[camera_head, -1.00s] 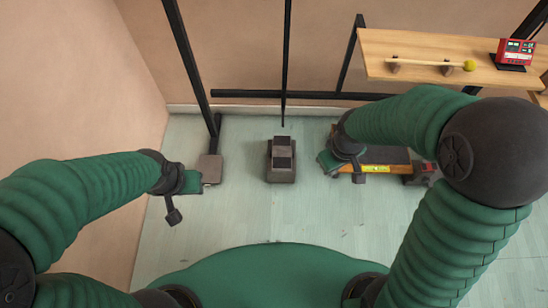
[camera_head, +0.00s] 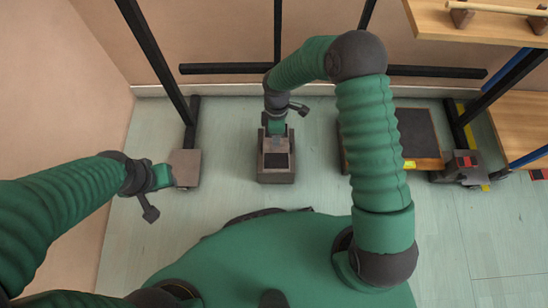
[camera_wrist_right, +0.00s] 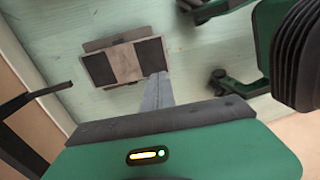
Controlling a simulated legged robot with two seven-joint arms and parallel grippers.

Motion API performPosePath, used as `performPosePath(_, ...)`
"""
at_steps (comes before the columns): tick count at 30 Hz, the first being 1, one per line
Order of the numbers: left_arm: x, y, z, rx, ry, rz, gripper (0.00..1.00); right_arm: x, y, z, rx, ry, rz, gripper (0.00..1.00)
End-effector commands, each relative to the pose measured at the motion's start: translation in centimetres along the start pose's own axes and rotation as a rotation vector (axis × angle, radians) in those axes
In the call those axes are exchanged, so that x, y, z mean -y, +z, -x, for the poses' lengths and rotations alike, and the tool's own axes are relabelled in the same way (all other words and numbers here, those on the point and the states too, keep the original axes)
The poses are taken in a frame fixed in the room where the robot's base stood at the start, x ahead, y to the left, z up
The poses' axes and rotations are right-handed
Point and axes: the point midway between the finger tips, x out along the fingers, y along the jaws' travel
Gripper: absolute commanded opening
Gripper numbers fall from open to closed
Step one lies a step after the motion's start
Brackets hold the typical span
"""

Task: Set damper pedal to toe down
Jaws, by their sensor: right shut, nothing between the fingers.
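The damper pedal (camera_head: 277,175) is a small grey-brown block on the floor with dark pads on its top plate. In the right wrist view the pedal (camera_wrist_right: 126,64) shows two dark pads with a bare band between them. My right gripper (camera_head: 275,130) is over the pedal's far end and hides part of it. In the wrist view its narrow shut fingers (camera_wrist_right: 157,88) overlap the pedal's edge near one dark pad; I cannot tell whether they touch. My left gripper (camera_head: 163,177) is left of the pedal, and its jaws are too small to read.
A black post stands on a grey foot (camera_head: 186,167) beside my left gripper. A dark-topped board (camera_head: 420,135) with a wooden edge lies right of the pedal, partly behind my right arm. Wooden shelves (camera_head: 480,22) are at upper right. Floor between foot and pedal is clear.

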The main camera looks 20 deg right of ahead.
Motion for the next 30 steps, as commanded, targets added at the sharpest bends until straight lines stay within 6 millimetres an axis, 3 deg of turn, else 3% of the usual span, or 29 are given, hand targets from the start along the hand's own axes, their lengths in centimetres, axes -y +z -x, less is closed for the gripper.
performPosePath(8, 0.0, 0.1, -0.6, 0.000, 0.000, 0.000, 0.36, -0.1, 0.1, -1.0, -0.002, -0.002, -0.002, 0.00)
performPosePath(24, 0.0, 1.8, -7.6, 0.001, 0.000, 0.000, 0.36, -0.2, 0.1, -12.3, -0.002, -0.002, -0.003, 0.00)
performPosePath(30, 0.0, 2.1, -8.8, 0.001, 0.000, 0.000, 0.36, -0.1, 0.1, -14.0, -0.002, -0.001, -0.003, 0.00)
